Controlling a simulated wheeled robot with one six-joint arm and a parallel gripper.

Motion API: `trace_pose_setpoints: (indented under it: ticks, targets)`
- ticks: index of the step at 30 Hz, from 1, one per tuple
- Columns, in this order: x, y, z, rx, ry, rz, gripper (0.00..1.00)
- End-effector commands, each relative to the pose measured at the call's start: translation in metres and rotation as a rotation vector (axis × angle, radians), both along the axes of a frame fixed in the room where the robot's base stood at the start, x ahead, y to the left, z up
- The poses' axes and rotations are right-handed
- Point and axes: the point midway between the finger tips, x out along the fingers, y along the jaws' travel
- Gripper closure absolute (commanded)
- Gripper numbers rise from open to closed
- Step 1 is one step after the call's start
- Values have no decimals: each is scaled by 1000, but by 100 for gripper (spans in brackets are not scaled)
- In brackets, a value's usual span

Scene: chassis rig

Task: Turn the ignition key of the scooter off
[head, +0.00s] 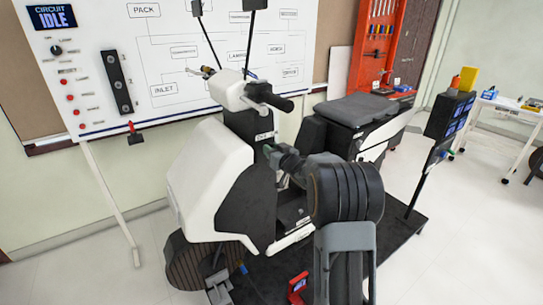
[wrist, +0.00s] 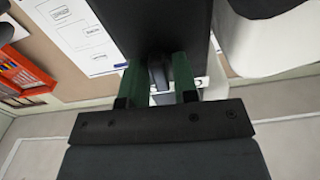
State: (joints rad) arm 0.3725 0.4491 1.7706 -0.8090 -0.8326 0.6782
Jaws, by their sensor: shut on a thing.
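The white and black scooter (head: 207,172) stands on a dark platform, its handlebar and dark steering column in the middle of the head view. My gripper (head: 270,153) reaches the rider's side of that column, below the handlebar. In the wrist view, the two green fingers of my gripper (wrist: 159,78) point at the dark column panel (wrist: 155,22). A small grey ignition key (wrist: 157,74) sits between them, and the fingers are shut on it. My gripper and arm hide the key in the head view, and its turn angle cannot be told.
The whiteboard (head: 165,65) behind the scooter carries a panel reading "CIRCUIT IDLE". The scooter's seat (head: 357,110) is right of my gripper. A dark box on a stand (head: 449,116) and a white table (head: 510,108) are further right. A small red object (head: 298,285) is low in front.

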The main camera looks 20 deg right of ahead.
Motion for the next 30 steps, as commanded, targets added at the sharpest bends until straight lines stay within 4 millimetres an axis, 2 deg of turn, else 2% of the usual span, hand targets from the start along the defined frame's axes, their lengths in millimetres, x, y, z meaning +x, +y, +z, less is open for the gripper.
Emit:
trace_pose_setpoints:
  ticks: [9, 22, 23, 27, 30]
  targets:
    - [0, 0, 0, -72, -14, 1, 96]
    - [0, 0, 0, -79, -16, 1, 96]
    - [0, 0, 0, -79, -16, 1, 72]
    - [0, 0, 0, -79, -15, 1, 60]
    - [0, 0, 0, -79, -15, 1, 60]
